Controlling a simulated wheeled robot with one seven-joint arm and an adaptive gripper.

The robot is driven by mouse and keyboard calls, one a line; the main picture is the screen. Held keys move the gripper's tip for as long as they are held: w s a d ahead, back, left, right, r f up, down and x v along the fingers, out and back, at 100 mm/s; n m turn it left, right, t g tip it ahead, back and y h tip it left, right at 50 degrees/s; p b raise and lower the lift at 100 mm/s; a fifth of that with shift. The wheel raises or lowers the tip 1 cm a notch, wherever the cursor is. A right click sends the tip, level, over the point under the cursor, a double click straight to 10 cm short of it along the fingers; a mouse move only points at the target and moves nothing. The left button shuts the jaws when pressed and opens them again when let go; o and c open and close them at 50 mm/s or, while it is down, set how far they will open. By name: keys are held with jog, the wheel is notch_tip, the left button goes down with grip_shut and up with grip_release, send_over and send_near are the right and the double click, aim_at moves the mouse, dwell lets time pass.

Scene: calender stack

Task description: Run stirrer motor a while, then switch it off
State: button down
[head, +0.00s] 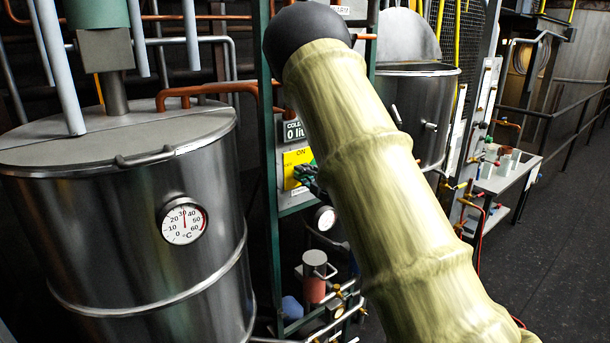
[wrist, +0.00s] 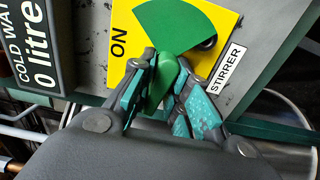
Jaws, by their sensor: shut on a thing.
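The stirrer switch is a yellow plate (wrist: 122,22) marked "ON", with a green sector (wrist: 180,25) and a green knob (wrist: 165,76). A white "STIRRER" label (wrist: 227,69) is beside it. My gripper (wrist: 163,80) is shut on the green knob, with one teal-padded finger on each side. The fingers hide part of the knob and plate. In the head view the yellow plate (head: 296,160) shows left of my arm, with my gripper (head: 308,178) against it. A teal cylinder (head: 97,12) with a grey block, perhaps the motor, is above the steel tank (head: 110,220).
A dial thermometer (head: 184,221) is on the tank. A "COLD WATER 0 litre" display (wrist: 30,50) is left of the switch. A green frame (head: 268,190) carries the panel. Another steel vessel (head: 418,105) and a small table (head: 505,178) are behind. Open dark floor lies at right.

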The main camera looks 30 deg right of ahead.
jog(key=shift+f, duration=0.1)
jog(key=m+b, duration=0.1)
jog(key=m, duration=0.2)
jog(key=m+b, duration=0.1)
jog(key=m, duration=0.1)
jog(key=shift+d+r+b, duration=0.1)
jog(key=shift+r+b, duration=0.2)
jog(key=m, duration=0.3)
jog(key=m+b, duration=0.1)
jog(key=shift+d+r+m, duration=0.2)
jog(key=shift+r+m, duration=0.05)
jog(key=shift+m, duration=0.05)
jog(key=m, duration=0.3)
jog(key=shift+d+r, duration=0.15)
jog(key=shift+d, duration=0.05)
jog(key=shift+d+m, duration=0.15)
jog(key=shift+m, duration=1.1)
jog(key=shift+d+m, duration=0.15)
jog(key=shift+m, duration=1.1)
jog(key=c, duration=1.5)
grip_release()
jog(key=shift+o, duration=0.6)
jog(key=shift+d, duration=0.1)
